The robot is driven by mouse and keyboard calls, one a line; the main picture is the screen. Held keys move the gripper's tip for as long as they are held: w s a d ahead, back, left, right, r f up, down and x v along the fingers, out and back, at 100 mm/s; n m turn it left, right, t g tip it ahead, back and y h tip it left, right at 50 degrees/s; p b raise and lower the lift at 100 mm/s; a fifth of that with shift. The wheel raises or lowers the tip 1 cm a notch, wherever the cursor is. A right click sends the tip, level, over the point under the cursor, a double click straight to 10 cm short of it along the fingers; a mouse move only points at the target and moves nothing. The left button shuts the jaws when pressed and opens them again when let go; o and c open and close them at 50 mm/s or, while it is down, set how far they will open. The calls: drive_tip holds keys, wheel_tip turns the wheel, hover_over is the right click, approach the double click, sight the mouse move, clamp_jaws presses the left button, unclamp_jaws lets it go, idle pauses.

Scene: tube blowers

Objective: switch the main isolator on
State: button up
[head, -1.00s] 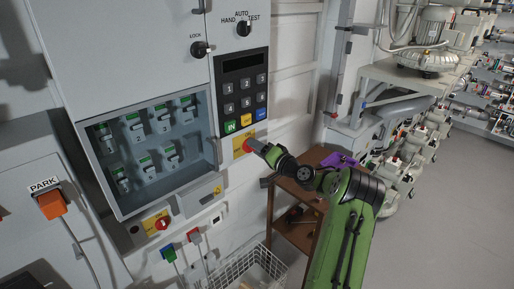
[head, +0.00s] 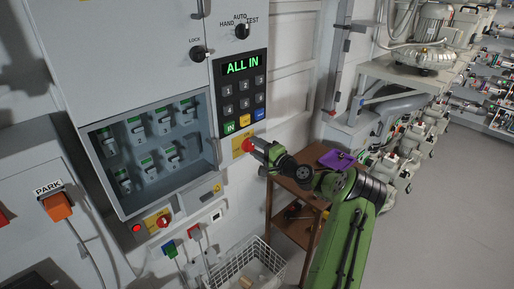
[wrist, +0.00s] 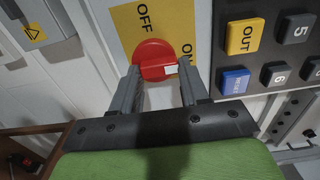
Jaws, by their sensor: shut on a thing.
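The main isolator is a red rotary knob (wrist: 153,60) on a yellow plate (wrist: 128,22) marked OFF and ON in the wrist view. My gripper (wrist: 155,85) is shut on the red knob, with one finger on each side of it. The white mark on the knob is at its right end, on the side of the ON label, which is partly hidden. In the head view, my gripper (head: 254,147) meets the red knob (head: 247,145) below the keypad. The display (head: 242,66) above the keypad is lit green and reads ALL IN.
A glass-fronted case (head: 155,150) of breakers is left of the keypad. A wire basket (head: 250,268) and a brown shelf (head: 297,215) stand below. Open floor is at right.

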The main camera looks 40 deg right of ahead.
drive_tip(key=shift+f, duration=0.1)
drive_tip(key=o, duration=1.1)
drive_tip(key=shift+c, duration=0.2)
drive_tip(key=shift+s, duration=0.15)
drive_tip(key=s+b, duration=0.2)
drive_tip(key=s, duration=1.3)
drive_tip(key=shift+s+d, duration=0.25)
